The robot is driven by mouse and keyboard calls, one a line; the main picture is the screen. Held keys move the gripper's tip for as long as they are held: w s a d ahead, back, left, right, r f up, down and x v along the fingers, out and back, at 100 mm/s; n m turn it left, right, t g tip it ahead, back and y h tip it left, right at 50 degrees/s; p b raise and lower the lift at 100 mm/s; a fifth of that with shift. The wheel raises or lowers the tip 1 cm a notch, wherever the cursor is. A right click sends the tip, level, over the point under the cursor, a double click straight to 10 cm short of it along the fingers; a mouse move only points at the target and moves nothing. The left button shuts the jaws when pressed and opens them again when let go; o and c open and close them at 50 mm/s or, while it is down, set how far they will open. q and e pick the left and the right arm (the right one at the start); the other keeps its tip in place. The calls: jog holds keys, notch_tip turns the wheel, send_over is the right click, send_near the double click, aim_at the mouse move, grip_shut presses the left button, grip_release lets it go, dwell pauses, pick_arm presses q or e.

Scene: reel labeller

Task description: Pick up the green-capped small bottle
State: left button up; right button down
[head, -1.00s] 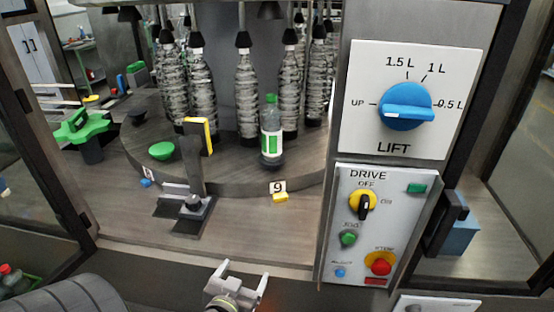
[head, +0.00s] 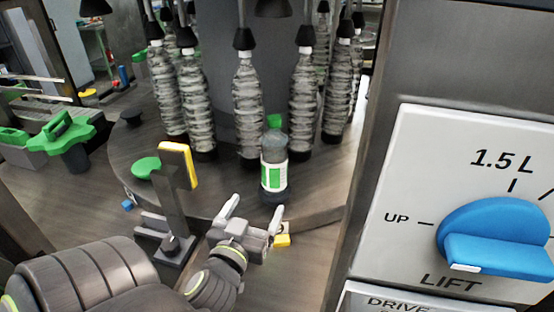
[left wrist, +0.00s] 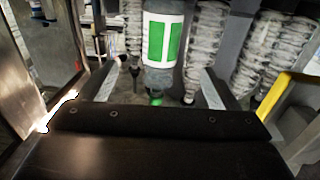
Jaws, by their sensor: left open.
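The green-capped small bottle (head: 274,165) stands upright near the front edge of the round carousel plate. It is dark with a white and green label. In the left wrist view the bottle (left wrist: 161,45) appears upside down, between and beyond the two fingers, with its green cap low in the picture. My left gripper (head: 256,207) is open and empty, just in front of the bottle and a little to its left, with its fingers pointing toward it. The left gripper's fingers also show in the left wrist view (left wrist: 158,86). My right gripper is not in view.
Several tall ribbed clear bottles (head: 247,105) hang under black heads behind the small bottle. A post with a yellow-edged plate (head: 178,165) stands left of my gripper. The lift panel (head: 400,200) with its blue knob stands at the right. A yellow tag (head: 283,241) lies on the front edge.

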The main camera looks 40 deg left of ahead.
aim_at(271, 177)
pick_arm(q)
jog(key=b+x, duration=0.4)
jog(key=x, duration=0.2)
jog(key=shift+w+a+f, duration=0.15)
jog(key=shift+w, duration=0.15)
jog(key=p+x, duration=0.1)
jog(key=x, duration=0.2)
jog(key=shift+w+a, duration=0.2)
jog(key=shift+w, duration=0.1)
jog(key=shift+w+a, duration=0.15)
jog(key=shift+w, duration=0.2)
jog(key=shift+w+a+r+p, duration=0.1)
jog(key=shift+w+r+p, duration=0.15)
jog(key=shift+p, duration=0.05)
jog(key=p+x, duration=0.1)
jog(key=x, duration=0.2)
jog(key=shift+w+a+p, duration=0.1)
jog(key=shift+a+p, duration=0.1)
jog(key=shift+p, duration=0.15)
jog(key=shift+w+a+f, duration=0.1)
jog(key=shift+w+a, duration=0.15)
jog(key=shift+w, duration=0.3)
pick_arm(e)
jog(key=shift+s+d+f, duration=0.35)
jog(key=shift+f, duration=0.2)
